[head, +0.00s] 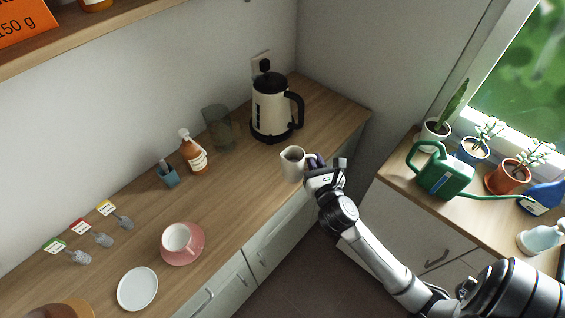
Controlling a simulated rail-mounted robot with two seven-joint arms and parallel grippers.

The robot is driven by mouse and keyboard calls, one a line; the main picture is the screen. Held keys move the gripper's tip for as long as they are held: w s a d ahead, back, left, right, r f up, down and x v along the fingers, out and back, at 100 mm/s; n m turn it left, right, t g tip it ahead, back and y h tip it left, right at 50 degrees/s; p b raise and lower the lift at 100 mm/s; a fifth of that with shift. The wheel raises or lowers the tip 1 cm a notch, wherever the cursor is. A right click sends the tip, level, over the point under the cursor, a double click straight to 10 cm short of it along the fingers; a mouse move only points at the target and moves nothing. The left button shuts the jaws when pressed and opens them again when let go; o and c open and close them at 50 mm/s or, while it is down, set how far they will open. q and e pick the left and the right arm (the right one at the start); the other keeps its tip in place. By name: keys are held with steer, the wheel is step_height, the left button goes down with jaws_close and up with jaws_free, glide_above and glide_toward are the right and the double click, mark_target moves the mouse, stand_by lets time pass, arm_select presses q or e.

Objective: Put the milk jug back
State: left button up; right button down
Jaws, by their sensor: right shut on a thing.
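The milk jug (291,166) is a small cream jug near the front edge of the wooden counter (225,215), below the kettle. It looks upright; I cannot tell whether its base touches the counter. My right gripper (313,168) is at the jug's right side and is shut on it, around the handle side. The gripper's fingers and the jug's handle partly hide each other. My left gripper is not in view.
A kettle (271,112) stands behind the jug. A pink saucer (196,250) with a cup (178,239), a white plate (137,289), a brown bottle (194,155) and a glass pitcher (217,128) share the counter. A green watering can (444,173) and potted plants stand at right.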

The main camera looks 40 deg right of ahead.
steer(key=shift+d+f+m+h, duration=0.2)
steer(key=shift+f+m+h, duration=0.1)
steer(key=shift+f, duration=0.25)
steer(key=w+f+b, duration=0.1)
steer(key=w+f, duration=0.1)
steer(key=w, duration=0.1)
steer(key=w+a+f+b, duration=0.1)
steer(key=w+f, duration=0.1)
steer(key=w, duration=0.2)
steer(key=w+a+f+b, duration=0.1)
steer(key=w+f+b, duration=0.1)
steer(key=w, duration=0.2)
steer(key=shift+w+f, duration=0.1)
steer(key=shift+f, duration=0.25)
steer(key=shift+f+b, duration=1.1)
steer(key=shift+f, duration=0.95)
steer(key=shift+f, duration=0.2)
steer(key=c, duration=1.2)
jaws_free()
